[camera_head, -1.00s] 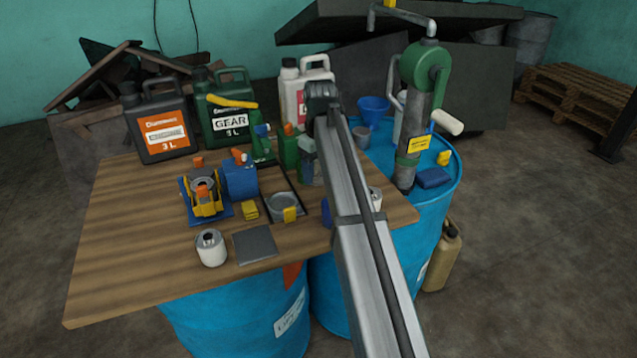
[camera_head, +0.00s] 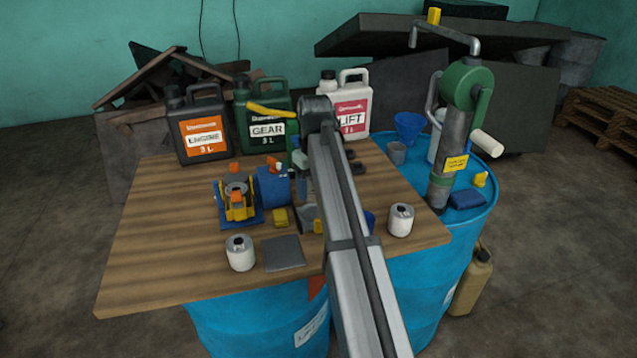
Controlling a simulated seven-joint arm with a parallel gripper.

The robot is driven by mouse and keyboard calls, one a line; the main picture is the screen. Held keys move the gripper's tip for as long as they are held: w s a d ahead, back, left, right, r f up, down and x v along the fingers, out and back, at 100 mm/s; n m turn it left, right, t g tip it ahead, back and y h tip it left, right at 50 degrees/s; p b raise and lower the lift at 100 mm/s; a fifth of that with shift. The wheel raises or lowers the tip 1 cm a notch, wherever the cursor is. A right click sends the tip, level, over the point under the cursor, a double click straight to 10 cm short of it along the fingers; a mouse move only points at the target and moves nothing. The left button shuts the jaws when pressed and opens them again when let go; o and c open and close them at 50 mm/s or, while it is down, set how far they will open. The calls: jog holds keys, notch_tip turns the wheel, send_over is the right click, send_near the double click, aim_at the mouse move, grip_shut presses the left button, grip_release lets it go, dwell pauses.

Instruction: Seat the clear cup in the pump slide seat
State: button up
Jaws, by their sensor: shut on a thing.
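My gripper (camera_head: 302,170) hangs below the end of my arm over the middle of the wooden table. It is small and partly hidden by my arm. It is shut on a small bluish-grey piece, which looks like the clear cup (camera_head: 302,188), though its outline is hard to make out. Below it and slightly right is a grey piece with a yellow tab, which looks like the pump slide seat (camera_head: 308,214). My arm covers the seat's right part. I cannot tell the gap between cup and seat.
A blue block (camera_head: 272,186) and a yellow-and-blue fixture (camera_head: 238,203) stand left of my gripper. Oil canisters (camera_head: 204,135) line the back. A green hand pump (camera_head: 450,140) stands on the right barrel.

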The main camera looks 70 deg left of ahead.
jog(key=shift+f, duration=2.4)
jog(key=shift+f, duration=0.5)
jog(key=o, duration=1.1)
jog(key=shift+o, duration=0.4)
jog(key=shift+o, duration=0.5)
jog(key=shift+r, duration=0.2)
jog(key=shift+r, duration=3.8)
